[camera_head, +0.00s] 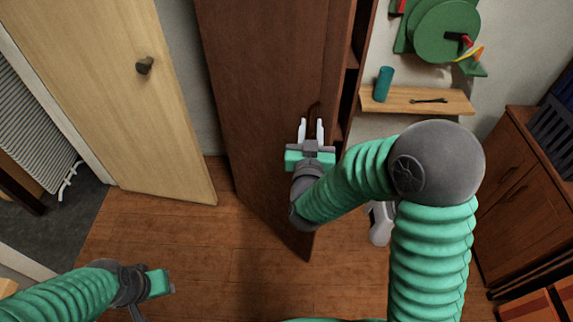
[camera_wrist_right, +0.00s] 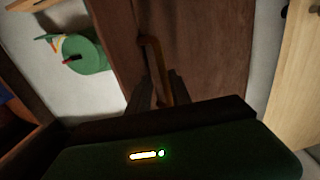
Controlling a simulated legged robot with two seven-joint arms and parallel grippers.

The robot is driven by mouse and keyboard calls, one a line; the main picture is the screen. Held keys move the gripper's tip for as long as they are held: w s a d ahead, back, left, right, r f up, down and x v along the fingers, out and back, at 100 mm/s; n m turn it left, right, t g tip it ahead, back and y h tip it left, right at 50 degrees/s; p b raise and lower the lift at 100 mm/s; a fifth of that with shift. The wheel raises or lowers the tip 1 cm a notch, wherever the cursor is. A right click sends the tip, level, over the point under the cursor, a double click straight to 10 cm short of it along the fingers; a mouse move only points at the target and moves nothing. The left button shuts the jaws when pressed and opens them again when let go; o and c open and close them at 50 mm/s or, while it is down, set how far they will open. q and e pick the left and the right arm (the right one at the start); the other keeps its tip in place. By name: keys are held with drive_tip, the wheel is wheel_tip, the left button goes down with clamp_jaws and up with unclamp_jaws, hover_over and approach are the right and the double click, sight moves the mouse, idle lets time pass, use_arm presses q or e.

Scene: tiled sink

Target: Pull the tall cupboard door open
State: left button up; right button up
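The tall cupboard door (camera_head: 262,80) is dark brown wood and fills the middle of the head view. Dark gaps and shelf edges show along its right side, so it appears to stand ajar. Its brown bar handle (camera_head: 314,110) is near the right edge; the handle also shows in the right wrist view (camera_wrist_right: 152,55). My right gripper (camera_head: 311,128) is at the handle, its two fingers apart with the handle's lower part between them. Contact cannot be told. My left gripper (camera_head: 158,284) is low at the left, away from the door; its fingers are mostly hidden.
A light wooden door (camera_head: 100,80) with a dark knob stands to the left. A wall shelf (camera_head: 418,100) at the right holds a teal cylinder (camera_head: 383,84) and a wrench. A brown cabinet (camera_head: 525,195) is at the far right. Wooden floor (camera_head: 215,260) before the door is clear.

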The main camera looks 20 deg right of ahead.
drive_tip(key=shift+s+a, duration=0.55)
drive_tip(key=shift+a, duration=0.1)
drive_tip(key=s+a+p, duration=0.4)
drive_tip(key=s+a, duration=0.4)
drive_tip(key=s, duration=0.1)
drive_tip(key=shift+a+p, duration=0.3)
drive_tip(key=shift+a, duration=0.05)
idle(0.5)
